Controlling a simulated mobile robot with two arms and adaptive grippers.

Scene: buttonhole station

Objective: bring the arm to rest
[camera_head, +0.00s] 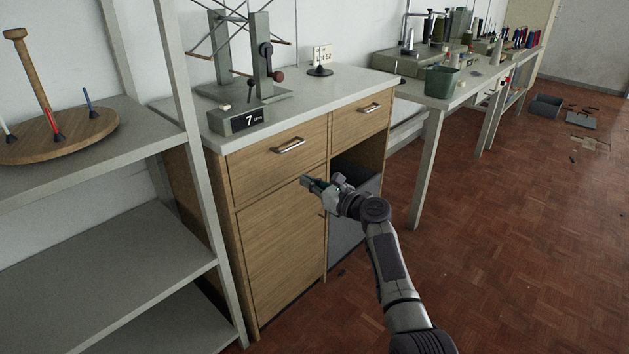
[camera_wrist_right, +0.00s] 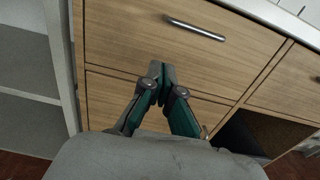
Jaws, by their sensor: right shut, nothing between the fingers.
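My right arm reaches up from the bottom of the head view, and its gripper (camera_head: 306,181) is in front of the wooden cabinet (camera_head: 280,230), below the left drawer's handle (camera_head: 289,146). In the right wrist view the gripper's fingertips (camera_wrist_right: 162,70) are together and hold nothing. They point at the cabinet front, near the gap between the left drawer (camera_wrist_right: 130,45) and the door below it. I cannot tell whether they touch the wood. My left gripper is not in view.
A grey shelf unit (camera_head: 80,270) stands left of the cabinet, with a round wooden spool stand (camera_head: 85,135) on it. A winder and a counter box (camera_head: 238,119) stand on the cabinet top. A long bench (camera_head: 470,85) with a green bin (camera_head: 441,81) is behind. Open floor (camera_head: 520,240) lies right.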

